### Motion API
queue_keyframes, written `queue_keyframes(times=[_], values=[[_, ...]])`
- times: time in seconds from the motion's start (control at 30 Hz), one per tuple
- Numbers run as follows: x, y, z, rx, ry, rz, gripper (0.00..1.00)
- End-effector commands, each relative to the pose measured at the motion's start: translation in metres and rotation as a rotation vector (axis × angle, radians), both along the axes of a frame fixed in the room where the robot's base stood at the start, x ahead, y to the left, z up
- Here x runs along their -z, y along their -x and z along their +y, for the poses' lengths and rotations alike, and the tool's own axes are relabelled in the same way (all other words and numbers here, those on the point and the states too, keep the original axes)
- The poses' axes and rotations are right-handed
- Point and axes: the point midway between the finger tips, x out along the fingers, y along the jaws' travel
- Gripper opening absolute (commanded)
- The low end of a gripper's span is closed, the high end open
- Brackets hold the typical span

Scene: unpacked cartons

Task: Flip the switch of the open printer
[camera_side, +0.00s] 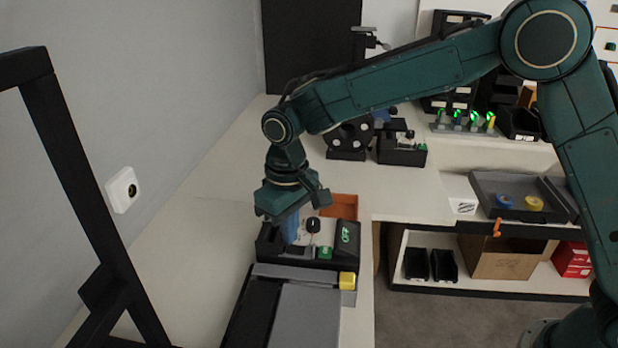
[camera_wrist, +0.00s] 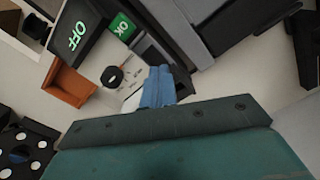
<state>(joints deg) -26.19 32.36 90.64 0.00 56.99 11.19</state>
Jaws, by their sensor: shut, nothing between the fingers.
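The open printer is a black box (camera_side: 268,248) with a light inner panel, below my gripper in the side view. Its tilted screen (camera_side: 346,232) reads OFF in green, clearer in the wrist view (camera_wrist: 77,36). A green OK key (camera_side: 324,253) also shows in the wrist view (camera_wrist: 122,26). A round black knob (camera_side: 313,225), seemingly the switch, stands on the light panel; it also shows in the wrist view (camera_wrist: 112,76). My gripper (camera_side: 291,238) has its blue fingers shut and empty, pointing down over the printer's left part. In the wrist view the fingertips (camera_wrist: 160,70) are beside the knob, apparently apart from it.
An orange bin (camera_side: 341,207) stands right behind the printer. A grey and black machine (camera_side: 310,320) with a yellow block (camera_side: 347,281) lies in front. A black device with discs (camera_side: 347,153) and another black box (camera_side: 402,156) stand further back. The bench at left is clear.

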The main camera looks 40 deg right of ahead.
Motion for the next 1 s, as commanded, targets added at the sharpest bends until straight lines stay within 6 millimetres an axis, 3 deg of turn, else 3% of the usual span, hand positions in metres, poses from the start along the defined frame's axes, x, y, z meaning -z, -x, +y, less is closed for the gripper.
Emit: queue_keyframes(times=[1.0], values=[[0.0092, -0.0001, 0.0, 0.0, 0.0, 0.0, 0.0]])
